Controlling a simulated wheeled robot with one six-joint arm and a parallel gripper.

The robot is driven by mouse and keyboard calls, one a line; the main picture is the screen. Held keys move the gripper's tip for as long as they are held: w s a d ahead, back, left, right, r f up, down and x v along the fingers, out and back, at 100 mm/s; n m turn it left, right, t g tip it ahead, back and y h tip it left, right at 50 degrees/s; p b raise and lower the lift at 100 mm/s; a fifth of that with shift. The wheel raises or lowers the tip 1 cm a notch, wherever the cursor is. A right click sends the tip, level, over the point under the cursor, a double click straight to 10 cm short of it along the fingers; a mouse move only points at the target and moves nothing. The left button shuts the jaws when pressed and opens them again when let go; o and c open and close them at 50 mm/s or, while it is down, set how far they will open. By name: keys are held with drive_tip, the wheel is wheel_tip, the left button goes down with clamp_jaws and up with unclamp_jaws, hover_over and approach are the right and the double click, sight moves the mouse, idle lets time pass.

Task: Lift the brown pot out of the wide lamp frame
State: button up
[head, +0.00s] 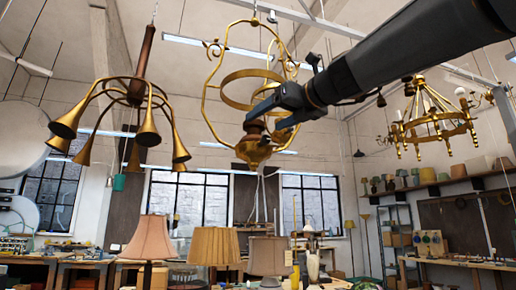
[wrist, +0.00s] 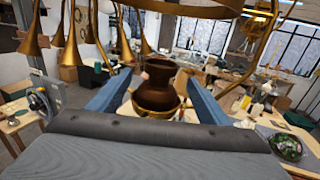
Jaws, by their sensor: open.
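The wide lamp frame (head: 205,85) is a hanging brass frame with curved side bars and a ring inside. Its curved brass bars (wrist: 245,66) also show in the wrist view. The brown pot (wrist: 158,92) is dark, glossy and upright, low in the frame; a brass rim shows around its lower part. In the head view a small part of the pot (head: 254,128) shows above the brass bottom cup, partly hidden by my fingers. My gripper (wrist: 157,76) is open, with one blue finger on each side of the pot. Gaps show between the fingers and the pot.
A hanging lamp with brass horns (head: 135,90) is at the left. A ring chandelier (head: 432,128) hangs at the right. Several shaded lamps, such as a pink-shaded one (head: 150,238), stand below. Workbenches line the room. The frame's bars and ring pass close to my gripper.

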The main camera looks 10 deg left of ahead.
sight(261, 124)
drive_tip(key=shift+p+x, duration=0.35)
drive_tip(key=shift+x, duration=0.5)
drive_tip(key=shift+p+x, duration=0.4)
drive_tip(key=shift+x, duration=0.4)
drive_tip(key=p+x, duration=0.2)
drive_tip(key=x, duration=0.2)
drive_tip(key=shift+w, duration=0.1)
drive_tip(key=c, duration=1.3)
drive_tip(key=shift+c, duration=0.2)
